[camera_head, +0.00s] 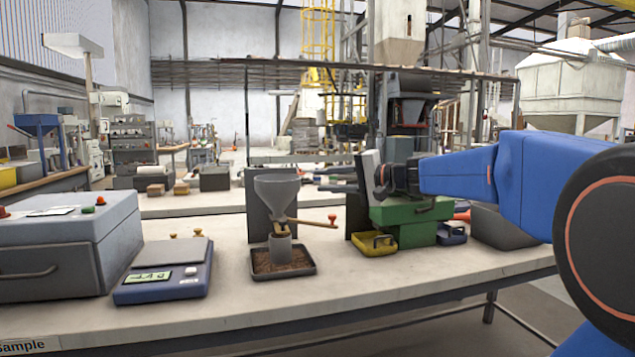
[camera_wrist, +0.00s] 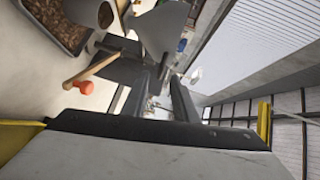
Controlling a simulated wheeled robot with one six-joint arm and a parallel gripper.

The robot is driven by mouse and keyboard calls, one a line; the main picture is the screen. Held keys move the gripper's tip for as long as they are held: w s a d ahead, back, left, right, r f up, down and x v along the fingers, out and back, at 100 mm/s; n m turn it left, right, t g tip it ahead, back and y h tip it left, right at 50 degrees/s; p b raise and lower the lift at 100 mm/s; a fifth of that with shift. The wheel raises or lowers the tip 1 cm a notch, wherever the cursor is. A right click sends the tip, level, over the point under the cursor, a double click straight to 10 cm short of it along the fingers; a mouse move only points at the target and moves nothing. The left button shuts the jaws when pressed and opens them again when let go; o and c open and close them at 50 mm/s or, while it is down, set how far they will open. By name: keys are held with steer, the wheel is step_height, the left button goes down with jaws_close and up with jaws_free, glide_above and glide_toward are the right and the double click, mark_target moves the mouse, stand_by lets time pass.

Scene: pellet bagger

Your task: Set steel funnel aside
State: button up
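The steel funnel (camera_head: 276,190) is a grey cone, wide end up, above a small grey cylinder (camera_head: 281,247) that stands in a dark tray (camera_head: 310,270) of brown pellets. I cannot tell how its stem meets the cylinder. A wooden handle (camera_head: 312,223) with a red knob sticks out to its right. My gripper (camera_head: 328,180) is to the right of the funnel, fingers pointing left towards it. In the wrist view my gripper (camera_wrist: 160,72) has its fingers apart with nothing held between them. The funnel (camera_wrist: 160,28) shows beyond the fingertips.
A blue scale (camera_head: 165,270) and a grey box (camera_head: 65,245) stand to the left. A dark panel (camera_head: 257,215) is behind the funnel. A green block (camera_head: 410,222) and a yellow bin (camera_head: 374,244) are to the right. The bench front between scale and tray is clear.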

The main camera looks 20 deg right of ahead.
steer(key=shift+x, duration=1.6)
jaws_close()
